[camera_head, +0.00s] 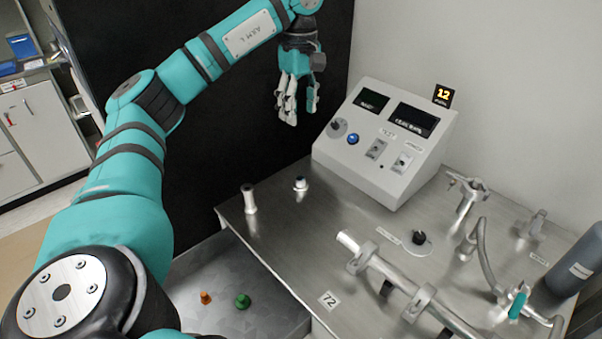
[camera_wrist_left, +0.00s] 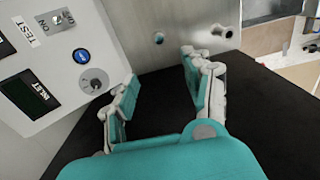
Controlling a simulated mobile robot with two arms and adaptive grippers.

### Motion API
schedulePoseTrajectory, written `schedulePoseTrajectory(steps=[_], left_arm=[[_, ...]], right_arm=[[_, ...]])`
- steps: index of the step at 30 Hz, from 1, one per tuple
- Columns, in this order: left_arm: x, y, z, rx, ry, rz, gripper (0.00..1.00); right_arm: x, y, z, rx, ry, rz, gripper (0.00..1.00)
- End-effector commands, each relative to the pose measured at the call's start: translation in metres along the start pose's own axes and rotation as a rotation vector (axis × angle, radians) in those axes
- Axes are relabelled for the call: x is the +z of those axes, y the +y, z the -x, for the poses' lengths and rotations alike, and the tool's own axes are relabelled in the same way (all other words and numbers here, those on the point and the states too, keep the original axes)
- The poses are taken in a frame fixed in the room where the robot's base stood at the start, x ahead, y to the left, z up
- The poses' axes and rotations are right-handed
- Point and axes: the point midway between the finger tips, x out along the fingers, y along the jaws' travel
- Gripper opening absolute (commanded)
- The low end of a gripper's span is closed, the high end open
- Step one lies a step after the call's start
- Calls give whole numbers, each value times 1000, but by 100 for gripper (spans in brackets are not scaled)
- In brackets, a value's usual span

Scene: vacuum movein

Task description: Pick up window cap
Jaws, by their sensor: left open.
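My left gripper (camera_head: 298,106) hangs open and empty in front of the black panel, left of the control box and above the back of the metal table (camera_head: 280,232). In the left wrist view its two fingers are spread, with nothing between them (camera_wrist_left: 158,76). A small round piece beyond the fingers (camera_wrist_left: 158,38) looks like the same one. A taller pale cylinder (camera_head: 249,199) stands upright to its left. I cannot tell for sure which piece is the window cap.
A sloped control box (camera_head: 385,140) with displays and switches stands at the table's back. Metal pipework (camera_head: 400,285) and a dark grey cylinder (camera_head: 582,262) fill the right side. An orange cone (camera_head: 205,297) and a green piece (camera_head: 242,301) lie on a lower surface.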

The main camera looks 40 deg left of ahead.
Motion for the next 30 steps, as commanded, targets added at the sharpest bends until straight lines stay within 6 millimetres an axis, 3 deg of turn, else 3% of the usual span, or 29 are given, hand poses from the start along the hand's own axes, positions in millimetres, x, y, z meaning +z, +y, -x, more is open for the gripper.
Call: schedulePoseTrajectory(steps=[1, 8, 18, 24, 30], left_arm=[[0, 0, -18, 2, 0, 0, 50], [1, 0, -36, 0, -2, -2, 50], [1, 0, -108, -3, -2, -2, 50], [0, 0, -135, -1, 0, -1, 50], [0, 1, -148, 0, 0, 0, 50]], right_arm=[[0, 0, -18, 0, 2, 0, 40], [-4, -1, -31, 0, 11, -1, 40], [-4, -6, -66, -6, 14, -4, 40], [-6, -10, -61, -10, 17, -6, 40], [-6, -9, -61, -9, 17, -5, 40]])
